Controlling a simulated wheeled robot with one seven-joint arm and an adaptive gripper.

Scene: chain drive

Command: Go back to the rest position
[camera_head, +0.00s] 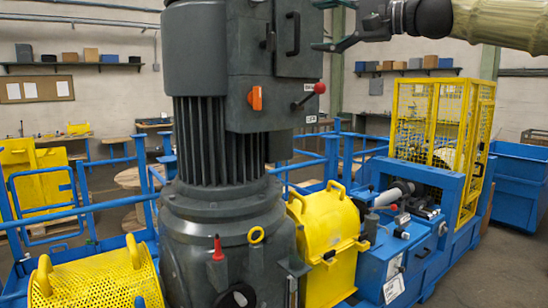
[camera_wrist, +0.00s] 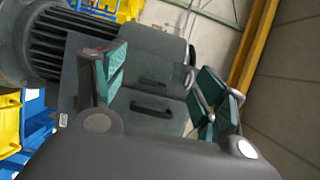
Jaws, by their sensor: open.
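My gripper (camera_head: 322,25) is at the top of the head view, just right of the tall grey motor unit's control box (camera_head: 265,100). Its two dark fingers are spread apart with nothing between them. My arm reaches in from the upper right corner. In the wrist view my gripper (camera_wrist: 163,82) shows two fingers with green pads, wide apart and empty. Behind them is the grey box (camera_wrist: 150,108) with its black handle. I cannot tell whether the fingertips touch the box; a gap seems to show.
The grey motor unit (camera_head: 220,210) fills the centre front. A yellow cover (camera_head: 328,235) and blue machine (camera_head: 410,255) stand to its right, with a yellow mesh cage (camera_head: 430,120) behind. Blue railings (camera_head: 100,205) run at left. The space above the blue machine looks clear.

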